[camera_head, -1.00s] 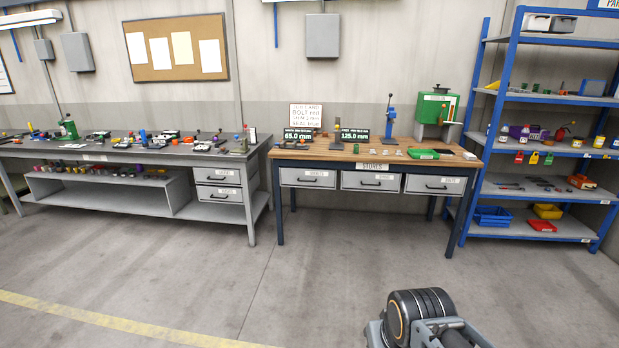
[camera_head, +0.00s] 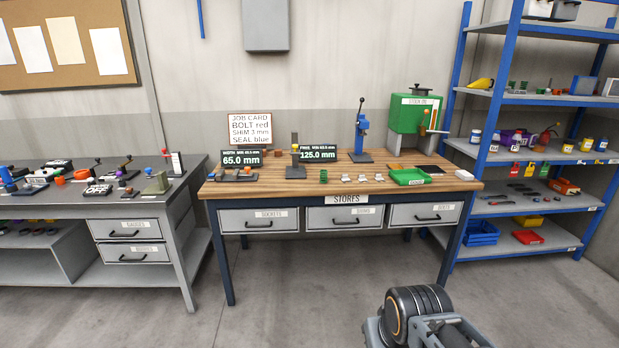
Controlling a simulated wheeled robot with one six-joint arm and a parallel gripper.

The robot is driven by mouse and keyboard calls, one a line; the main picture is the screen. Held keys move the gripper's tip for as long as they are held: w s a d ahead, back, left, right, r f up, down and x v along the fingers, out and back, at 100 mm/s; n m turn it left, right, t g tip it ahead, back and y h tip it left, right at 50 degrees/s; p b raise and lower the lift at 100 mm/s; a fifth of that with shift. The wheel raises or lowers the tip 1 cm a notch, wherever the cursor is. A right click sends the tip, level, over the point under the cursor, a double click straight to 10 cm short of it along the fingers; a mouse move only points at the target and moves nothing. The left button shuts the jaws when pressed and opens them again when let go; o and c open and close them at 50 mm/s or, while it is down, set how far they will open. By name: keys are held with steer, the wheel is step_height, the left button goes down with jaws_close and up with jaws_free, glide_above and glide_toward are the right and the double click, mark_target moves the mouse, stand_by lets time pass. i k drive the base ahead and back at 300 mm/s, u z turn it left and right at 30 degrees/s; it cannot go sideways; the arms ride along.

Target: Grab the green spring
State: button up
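Small upright green pieces (camera_head: 523,87) stand on an upper level of the blue shelf rack at the right, too small to identify. On the wooden workbench (camera_head: 285,187) ahead lie a green tray (camera_head: 408,177) and several small parts near the front edge, also too small to name. A dark ringed joint of my arm shows at the bottom of the view. My gripper is not in view.
The bench has three drawers (camera_head: 346,217) and bears a blue press (camera_head: 361,135) and a green cabinet (camera_head: 412,118). A grey bench (camera_head: 105,208) stands at left, the blue rack (camera_head: 487,95) at right. The floor (camera_head: 310,305) before the wooden bench is clear.

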mark_target(323, 172)
steer(key=z, duration=0.35)
steer(key=i, duration=2.25)
steer(key=u, duration=1.4)
steer(key=i, duration=0.75)
steer(key=u, duration=0.75)
